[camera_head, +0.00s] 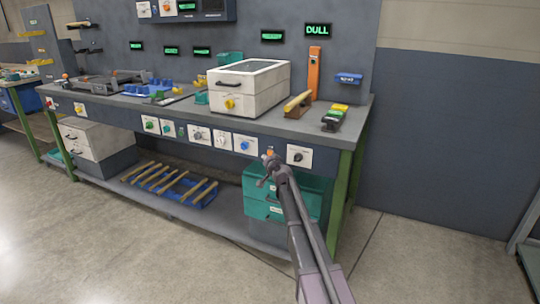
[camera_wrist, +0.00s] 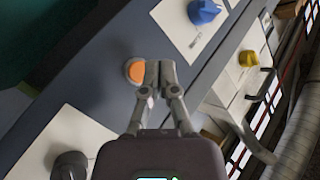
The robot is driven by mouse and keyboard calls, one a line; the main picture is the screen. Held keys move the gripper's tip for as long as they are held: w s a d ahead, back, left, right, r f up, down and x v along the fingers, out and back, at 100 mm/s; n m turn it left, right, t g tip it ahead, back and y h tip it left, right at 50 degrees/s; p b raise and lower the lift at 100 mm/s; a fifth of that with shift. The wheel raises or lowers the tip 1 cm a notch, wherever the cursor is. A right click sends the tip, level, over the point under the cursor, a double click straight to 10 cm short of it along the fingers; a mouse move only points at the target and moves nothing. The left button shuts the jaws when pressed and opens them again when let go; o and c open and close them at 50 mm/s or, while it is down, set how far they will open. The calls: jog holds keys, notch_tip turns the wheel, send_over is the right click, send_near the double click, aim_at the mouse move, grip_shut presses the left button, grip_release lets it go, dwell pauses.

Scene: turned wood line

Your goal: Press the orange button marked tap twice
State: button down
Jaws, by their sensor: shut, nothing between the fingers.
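An orange round button (camera_wrist: 136,72) with a pale rim sits on the grey bench front. No legible label shows on it. In the wrist view my gripper (camera_wrist: 159,73) has its fingertips together, just right of the button and overlapping its edge; I cannot tell whether they touch it. In the head view my gripper (camera_head: 268,160) is at the bench front, and only a small orange patch of the button (camera_head: 270,152) shows above it.
A black knob on a white plate (camera_head: 299,156) is right of my gripper, and a blue knob plate (camera_head: 245,144) is left. Teal drawers (camera_head: 262,192) stand below. A white lidded box (camera_head: 230,101) and an orange upright (camera_head: 314,74) stand on the bench.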

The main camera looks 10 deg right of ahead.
jog(key=shift+s+a, duration=0.55)
jog(key=shift+s, duration=0.2)
jog(key=shift+s+a, duration=0.5)
jog(key=shift+s, duration=0.25)
jog(key=s+a+f+n+g+y, duration=0.1)
jog(key=s+a+f+n+g, duration=0.2)
jog(key=s, duration=0.4)
jog(key=s+f+n+g, duration=0.1)
jog(key=s+f+g, duration=0.25)
jog(key=s, duration=0.35)
jog(key=s+a+f+n+g+y, duration=0.1)
jog(key=s+a+f+g, duration=0.1)
jog(key=s+f, duration=0.35)
jog(key=s+d+f+g+h, duration=0.2)
jog(key=s+d+g, duration=0.15)
jog(key=s, duration=0.85)
jog(key=s+d+f+g+h, duration=0.1)
jog(key=s+d+g+h, duration=0.25)
jog(key=s, duration=0.85)
notch_tip(320, 180, up, 30)
jog(key=p, duration=3.1)
jog(key=shift+a+n+g+y, duration=0.3)
jog(key=shift+a+g+y, duration=0.05)
jog(key=shift+a+y, duration=0.1)
